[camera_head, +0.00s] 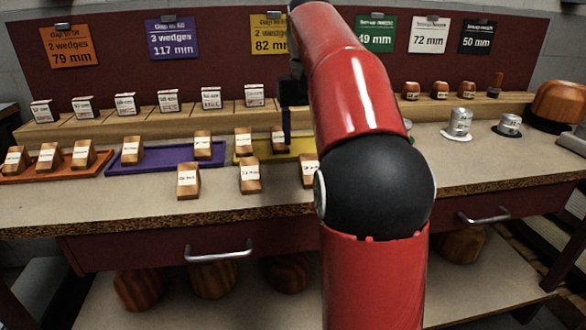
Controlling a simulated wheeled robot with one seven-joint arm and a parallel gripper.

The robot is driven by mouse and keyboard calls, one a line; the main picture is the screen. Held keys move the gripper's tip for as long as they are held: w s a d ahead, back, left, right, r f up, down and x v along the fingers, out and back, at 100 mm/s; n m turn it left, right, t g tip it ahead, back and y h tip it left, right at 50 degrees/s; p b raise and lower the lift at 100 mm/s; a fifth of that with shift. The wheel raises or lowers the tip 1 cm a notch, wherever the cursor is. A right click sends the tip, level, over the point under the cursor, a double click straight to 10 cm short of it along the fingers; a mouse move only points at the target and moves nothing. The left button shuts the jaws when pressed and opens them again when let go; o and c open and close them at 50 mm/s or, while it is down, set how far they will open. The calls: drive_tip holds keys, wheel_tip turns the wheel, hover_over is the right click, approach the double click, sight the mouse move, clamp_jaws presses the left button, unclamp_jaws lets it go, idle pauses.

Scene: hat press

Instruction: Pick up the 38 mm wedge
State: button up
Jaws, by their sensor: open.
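Wooden wedges with small white labels stand on the workbench, but the labels are too small to read, so I cannot tell which is the 38 mm wedge. Loose ones stand near the front: a left wedge (188,181), a middle wedge (250,175) and a right wedge (309,171) partly hidden by my arm. Two wedges are on the purple tray (160,160), several on the orange tray (40,174), and others by the yellow tray (304,145). My gripper (287,138) is open, pointing down at the yellow tray's wedges, largely hidden behind my red arm.
Signs hang above, including an orange one reading 2 wedges 79 mm (72,46). Metal cylinders (459,122) and a large wooden block (558,102) stand at right. The bench's front edge is clear.

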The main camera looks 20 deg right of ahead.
drive_tip(key=f, duration=0.2)
drive_tip(key=f+b, duration=0.1)
drive_tip(key=f, duration=0.2)
drive_tip(key=s+f, duration=0.1)
drive_tip(key=f, duration=0.1)
drive_tip(key=shift+d+f+b, duration=0.15)
drive_tip(key=shift+f+b, duration=0.05)
drive_tip(key=shift+b, duration=0.2)
